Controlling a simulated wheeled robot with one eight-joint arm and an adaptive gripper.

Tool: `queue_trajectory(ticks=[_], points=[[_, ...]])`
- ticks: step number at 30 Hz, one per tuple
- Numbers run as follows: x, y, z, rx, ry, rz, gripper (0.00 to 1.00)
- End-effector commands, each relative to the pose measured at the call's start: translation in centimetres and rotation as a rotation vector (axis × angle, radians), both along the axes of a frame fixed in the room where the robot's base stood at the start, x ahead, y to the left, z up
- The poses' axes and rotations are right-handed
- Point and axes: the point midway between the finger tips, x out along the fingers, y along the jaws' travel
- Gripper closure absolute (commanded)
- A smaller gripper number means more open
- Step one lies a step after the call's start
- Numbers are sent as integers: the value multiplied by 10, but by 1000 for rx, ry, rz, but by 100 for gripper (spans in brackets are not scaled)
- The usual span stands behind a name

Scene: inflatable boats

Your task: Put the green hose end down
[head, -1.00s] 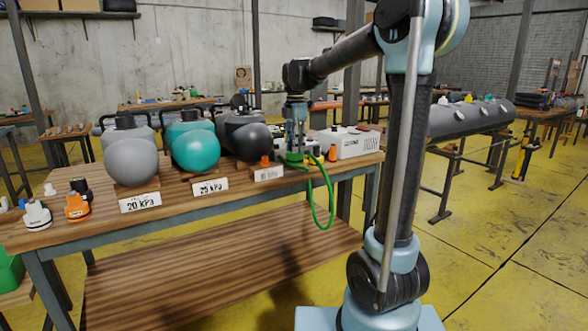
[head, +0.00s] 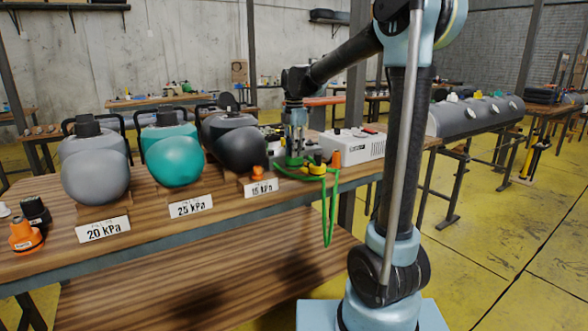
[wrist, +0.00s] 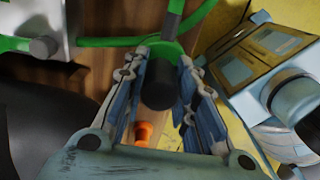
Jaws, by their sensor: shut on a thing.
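My gripper (head: 294,154) is low over the right part of the wooden bench. In the wrist view my gripper (wrist: 165,78) has its two fingers on either side of the green hose end (wrist: 159,84), which shows a black tip, and is shut on it. The green hose (head: 332,215) runs from the gripper area and hangs in a loop over the bench's front edge. It also shows as a green band (wrist: 110,42) at the top of the wrist view. I cannot tell whether the hose end touches the bench top.
A white box (head: 352,145) stands right of the gripper, with a yellow-black fitting (head: 317,162) and an orange one (head: 336,158) nearby. Grey (head: 95,176), teal (head: 175,161) and black (head: 241,147) round-fronted vessels with pressure labels stand left. Bare bench (head: 150,232) shows in front.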

Motion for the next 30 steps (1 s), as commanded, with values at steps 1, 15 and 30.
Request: queue_trajectory(ticks=[1, 15, 30], points=[[0, 1, -7, 0, 0, 1, 100], [0, 3, -51, 0, 0, 3, 100], [-1, 2, -60, 0, 0, 3, 56]])
